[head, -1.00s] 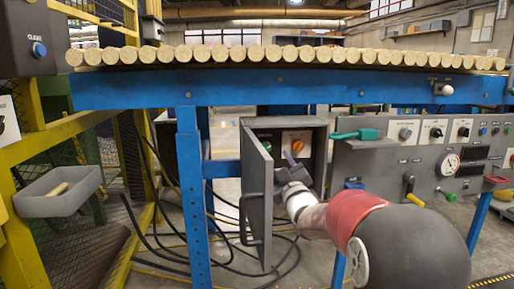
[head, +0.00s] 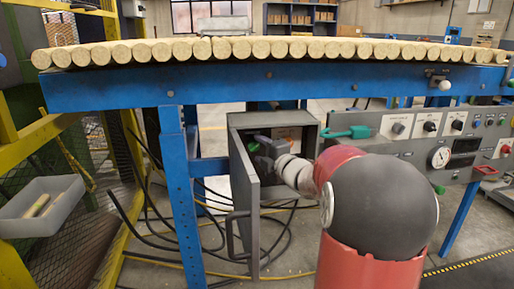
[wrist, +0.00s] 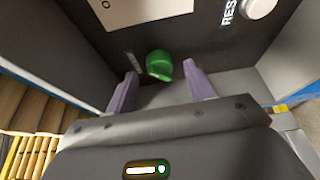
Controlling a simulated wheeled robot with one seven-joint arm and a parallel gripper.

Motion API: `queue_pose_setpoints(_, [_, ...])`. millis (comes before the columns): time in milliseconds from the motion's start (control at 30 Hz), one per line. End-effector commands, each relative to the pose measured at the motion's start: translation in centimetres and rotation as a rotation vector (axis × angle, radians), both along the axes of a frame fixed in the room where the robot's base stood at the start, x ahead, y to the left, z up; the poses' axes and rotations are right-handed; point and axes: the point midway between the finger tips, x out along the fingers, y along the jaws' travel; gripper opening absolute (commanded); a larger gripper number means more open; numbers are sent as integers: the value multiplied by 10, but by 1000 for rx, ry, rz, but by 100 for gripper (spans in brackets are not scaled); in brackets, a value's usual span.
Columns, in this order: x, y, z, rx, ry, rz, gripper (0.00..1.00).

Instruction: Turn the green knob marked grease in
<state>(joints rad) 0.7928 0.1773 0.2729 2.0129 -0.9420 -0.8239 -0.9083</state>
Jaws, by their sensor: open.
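The green knob (wrist: 160,65) sits on the dark back panel inside the open grey box, between a dark label at its left and a grey surface below it in the wrist view. My gripper (wrist: 158,80) is open, its two purple fingers pointing at the panel, one on each side of the knob. The fingers look apart from the knob, with a gap on both sides. In the head view my gripper (head: 262,146) reaches into the box (head: 238,124), and the green knob is mostly hidden there. The label's wording is too small to read.
The box's grey door (head: 243,205) hangs open toward me, left of my arm. A blue beam (head: 300,88) with a row of wooden rods (head: 250,48) runs above. A control panel (head: 440,140) stands right; a grey bin (head: 42,206) is left.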

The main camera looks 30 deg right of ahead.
Motion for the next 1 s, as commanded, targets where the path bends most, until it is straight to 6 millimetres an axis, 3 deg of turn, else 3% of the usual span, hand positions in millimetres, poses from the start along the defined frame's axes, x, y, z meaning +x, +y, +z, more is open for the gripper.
queue_pose_setpoints(200, [17,2,0,1,-1,0,54])
queue_pose_setpoints(467, [18,2,0,2,-1,0,52])
queue_pose_setpoints(800, [18,2,0,2,-1,0,9])
queue_pose_setpoints(1000, [18,2,-2,18,-5,0,9])
